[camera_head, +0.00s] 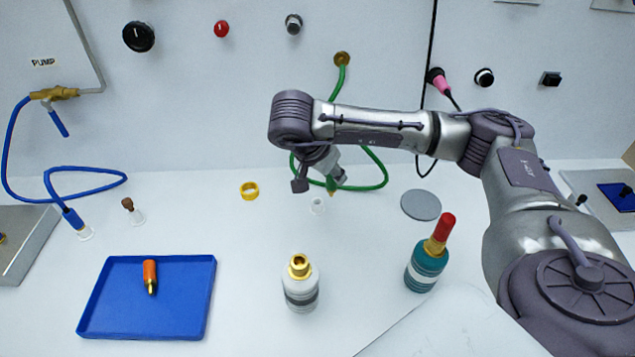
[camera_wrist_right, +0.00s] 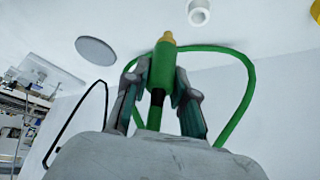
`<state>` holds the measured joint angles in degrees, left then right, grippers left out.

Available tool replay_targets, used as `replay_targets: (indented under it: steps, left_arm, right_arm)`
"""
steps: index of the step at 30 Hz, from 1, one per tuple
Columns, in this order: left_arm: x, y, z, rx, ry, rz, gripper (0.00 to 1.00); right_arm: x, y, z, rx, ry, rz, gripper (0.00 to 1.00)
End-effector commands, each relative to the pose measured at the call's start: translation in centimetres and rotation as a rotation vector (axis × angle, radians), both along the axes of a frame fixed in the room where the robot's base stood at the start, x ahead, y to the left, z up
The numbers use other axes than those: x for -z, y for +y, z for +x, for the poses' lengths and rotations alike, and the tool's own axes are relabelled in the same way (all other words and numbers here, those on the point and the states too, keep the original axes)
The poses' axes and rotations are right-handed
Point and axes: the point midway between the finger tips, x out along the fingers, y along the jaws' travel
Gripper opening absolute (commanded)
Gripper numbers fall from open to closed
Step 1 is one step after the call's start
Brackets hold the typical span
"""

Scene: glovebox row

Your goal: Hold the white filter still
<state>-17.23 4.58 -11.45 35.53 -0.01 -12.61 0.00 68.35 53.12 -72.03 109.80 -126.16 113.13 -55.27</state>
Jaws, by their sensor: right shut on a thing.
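The white filter (camera_head: 301,291) stands upright on the bench at the front middle. It is a white cylinder with dark grey bands and an open brass fitting on top. My right gripper (camera_head: 331,182) is behind it, apart from it. The right gripper is shut on the green hose's end (camera_head: 334,186), a green connector with a brass tip. In the right wrist view the green connector (camera_wrist_right: 161,70) sits between the two fingers, tip pointing away from the wrist. My left gripper is not in view, and nothing holds the filter.
A teal bottle (camera_head: 426,272) with a red cap stands right of the filter. A blue tray (camera_head: 185,320) with an orange fitting (camera_head: 150,275) lies at left. A small white ring holder (camera_head: 317,206), a yellow ring (camera_head: 249,190) and a grey disc (camera_head: 421,205) lie behind. Bench between tray and filter is clear.

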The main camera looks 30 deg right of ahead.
Motion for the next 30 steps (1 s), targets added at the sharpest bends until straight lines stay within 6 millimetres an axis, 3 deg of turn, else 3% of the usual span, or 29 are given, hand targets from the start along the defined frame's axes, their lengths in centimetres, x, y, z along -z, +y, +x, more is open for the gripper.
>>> replay_targets:
  steps: [6,12,30]
  left_arm:
    - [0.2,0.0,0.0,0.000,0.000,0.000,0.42]
    - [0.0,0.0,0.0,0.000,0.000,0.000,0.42]
    - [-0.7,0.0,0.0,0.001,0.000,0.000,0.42]
  right_arm:
    - [-3.1,-1.9,-4.3,0.000,-0.004,-0.003,0.00]
    - [-4.4,-2.7,-6.5,0.000,-0.002,-0.002,0.00]
    - [-5.0,-2.2,-6.8,-0.054,0.001,0.000,0.00]
